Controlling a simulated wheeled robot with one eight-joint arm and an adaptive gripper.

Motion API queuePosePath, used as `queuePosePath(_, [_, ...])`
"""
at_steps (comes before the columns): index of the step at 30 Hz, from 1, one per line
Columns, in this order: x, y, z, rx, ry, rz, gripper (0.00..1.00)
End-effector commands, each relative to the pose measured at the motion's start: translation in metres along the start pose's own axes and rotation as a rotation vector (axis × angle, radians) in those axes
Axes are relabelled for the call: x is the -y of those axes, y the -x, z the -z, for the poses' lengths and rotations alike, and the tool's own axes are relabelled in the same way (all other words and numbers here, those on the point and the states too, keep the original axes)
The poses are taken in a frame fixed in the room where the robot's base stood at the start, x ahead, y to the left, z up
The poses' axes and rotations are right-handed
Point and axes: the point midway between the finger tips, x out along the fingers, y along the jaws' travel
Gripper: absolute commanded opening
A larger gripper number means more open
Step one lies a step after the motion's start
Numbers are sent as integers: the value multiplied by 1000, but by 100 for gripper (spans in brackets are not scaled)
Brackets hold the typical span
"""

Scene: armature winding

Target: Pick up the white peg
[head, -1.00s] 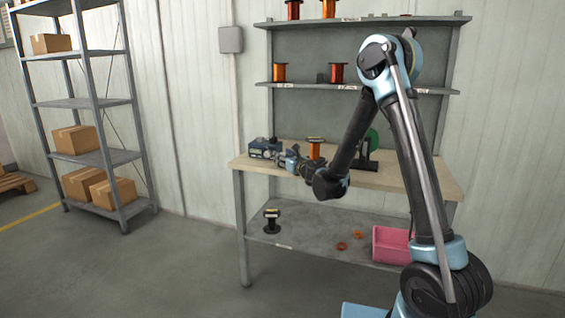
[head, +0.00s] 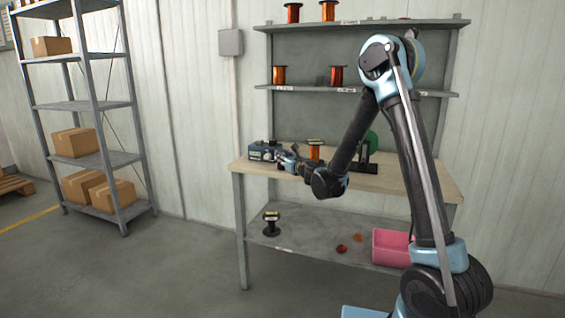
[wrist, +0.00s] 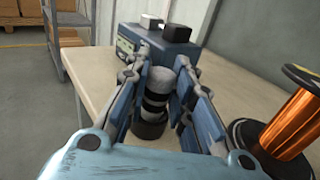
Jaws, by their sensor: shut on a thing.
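A short upright cylinder, pale grey on top with dark and light bands below, stands between my gripper's fingers in the wrist view; it looks like the white peg (wrist: 160,78). My gripper (wrist: 166,82) is shut on it, with a blue finger on each side. A dark round base shows at its lower end, and I cannot tell if it touches the table. In the head view my gripper (head: 287,160) is low over the left part of the wooden bench (head: 405,181), and the peg is too small to make out there.
A blue box (wrist: 150,43) with a black block on top stands just beyond the gripper. A copper-wire spool (wrist: 292,122) stands close on the right, also in the head view (head: 315,151). A green disc on a black stand (head: 367,155) is farther right.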

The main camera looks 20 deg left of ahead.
Motion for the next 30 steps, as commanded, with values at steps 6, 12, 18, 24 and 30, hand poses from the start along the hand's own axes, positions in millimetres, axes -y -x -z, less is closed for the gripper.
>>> queuePosePath(6, [0,1,-32,0,0,0,3])
queuePosePath(12, [0,1,-62,0,0,0,3])
queuePosePath(18, [0,1,-82,0,0,0,3])
queuePosePath(24, [0,0,-88,0,0,0,3])
queuePosePath(30, [0,0,-89,0,0,0,3])
